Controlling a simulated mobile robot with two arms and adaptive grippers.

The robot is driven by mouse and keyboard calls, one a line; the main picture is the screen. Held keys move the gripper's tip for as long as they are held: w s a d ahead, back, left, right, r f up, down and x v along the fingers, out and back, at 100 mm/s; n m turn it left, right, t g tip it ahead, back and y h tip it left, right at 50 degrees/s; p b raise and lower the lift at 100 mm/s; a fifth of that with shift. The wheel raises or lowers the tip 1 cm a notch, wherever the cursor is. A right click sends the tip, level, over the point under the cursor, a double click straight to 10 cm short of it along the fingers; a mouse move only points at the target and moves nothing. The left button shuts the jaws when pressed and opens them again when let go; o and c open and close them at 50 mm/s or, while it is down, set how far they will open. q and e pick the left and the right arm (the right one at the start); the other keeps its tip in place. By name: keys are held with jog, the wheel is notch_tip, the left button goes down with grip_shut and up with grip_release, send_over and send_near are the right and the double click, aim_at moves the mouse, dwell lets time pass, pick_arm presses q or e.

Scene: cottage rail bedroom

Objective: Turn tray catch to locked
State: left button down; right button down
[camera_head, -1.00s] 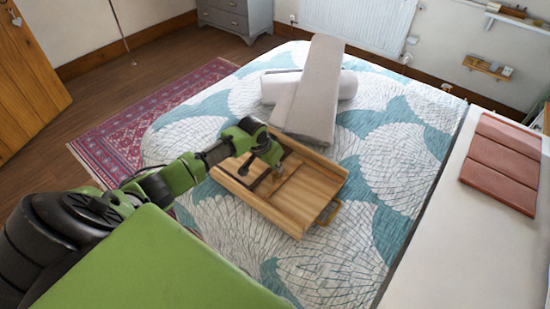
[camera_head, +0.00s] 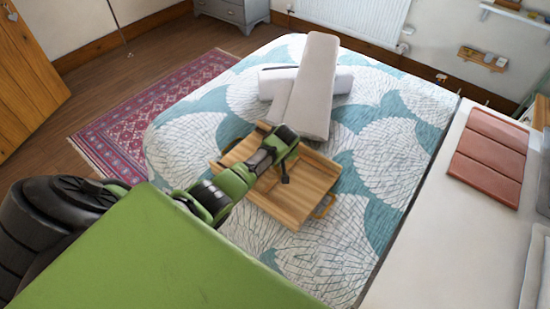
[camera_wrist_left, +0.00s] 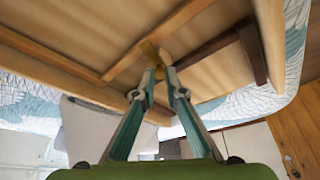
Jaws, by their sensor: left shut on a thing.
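The wooden tray (camera_head: 316,174) lies on the bed, with a handle (camera_head: 325,207) at its right end. My left gripper (camera_head: 284,179) is over the middle of the tray. In the left wrist view, the tray (camera_wrist_left: 60,62) fills the upper part, with thin wooden strips and a dark brown bar (camera_wrist_left: 212,52). A small brass-coloured catch (camera_wrist_left: 149,50) sits between the strips. My left gripper (camera_wrist_left: 160,69) is shut on this catch at its fingertips. The fingertips partly cover the catch, so I cannot tell its exact setting. My right gripper is not in view.
A grey-white bolster (camera_head: 337,82) and a long pale cushion (camera_head: 313,92) lie behind the tray. The patterned quilt (camera_head: 380,150) is clear to the tray's right. A pale surface with a reddish folded pad (camera_head: 488,160) stands farther right.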

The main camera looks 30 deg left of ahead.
pick_arm(q)
jog(key=shift+d+f+n+g+y+b, duration=0.15)
jog(key=shift+n+g+y+b, duration=0.3)
jog(key=shift+n, duration=1.05)
jog(key=c, duration=2)
grip_release()
jog(key=shift+w, duration=0.2)
jog(key=v, duration=1.2)
jog(key=shift+a, duration=0.25)
